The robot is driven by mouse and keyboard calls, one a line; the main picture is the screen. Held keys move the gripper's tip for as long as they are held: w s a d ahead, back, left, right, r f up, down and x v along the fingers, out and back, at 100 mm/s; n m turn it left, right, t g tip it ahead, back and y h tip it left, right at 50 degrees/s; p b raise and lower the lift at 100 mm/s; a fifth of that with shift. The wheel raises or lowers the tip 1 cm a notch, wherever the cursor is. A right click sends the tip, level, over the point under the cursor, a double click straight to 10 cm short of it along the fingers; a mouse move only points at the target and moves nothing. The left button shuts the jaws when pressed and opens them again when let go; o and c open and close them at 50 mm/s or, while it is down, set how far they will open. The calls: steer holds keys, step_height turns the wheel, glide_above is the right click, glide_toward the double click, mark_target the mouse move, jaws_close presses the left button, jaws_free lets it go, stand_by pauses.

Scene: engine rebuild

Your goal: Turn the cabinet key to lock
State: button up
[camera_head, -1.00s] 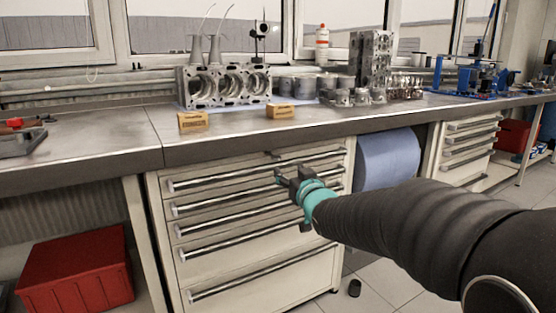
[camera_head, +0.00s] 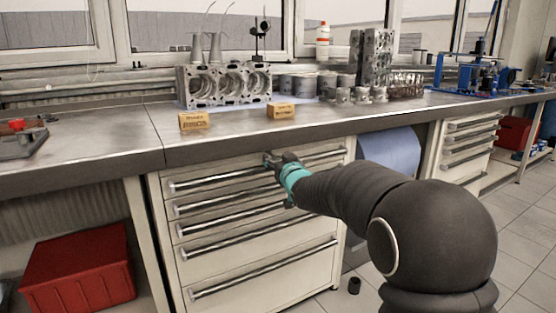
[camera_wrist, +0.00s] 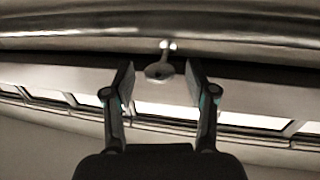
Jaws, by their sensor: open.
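The drawer cabinet (camera_head: 255,245) stands under the workbench, its drawers shut. My gripper (camera_wrist: 160,88) is open, with one finger on each side of the key and a gap on both sides. In the head view my gripper (camera_head: 270,160) is at the top of the cabinet front and hides the key and lock there.
The steel bench top (camera_head: 110,135) overhangs the cabinet just above my gripper. It bears two small boxes (camera_head: 194,121) and an engine block (camera_head: 225,85). A blue roll (camera_head: 388,155) is right of the cabinet. A red bin (camera_head: 78,265) is at the lower left.

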jaws_close()
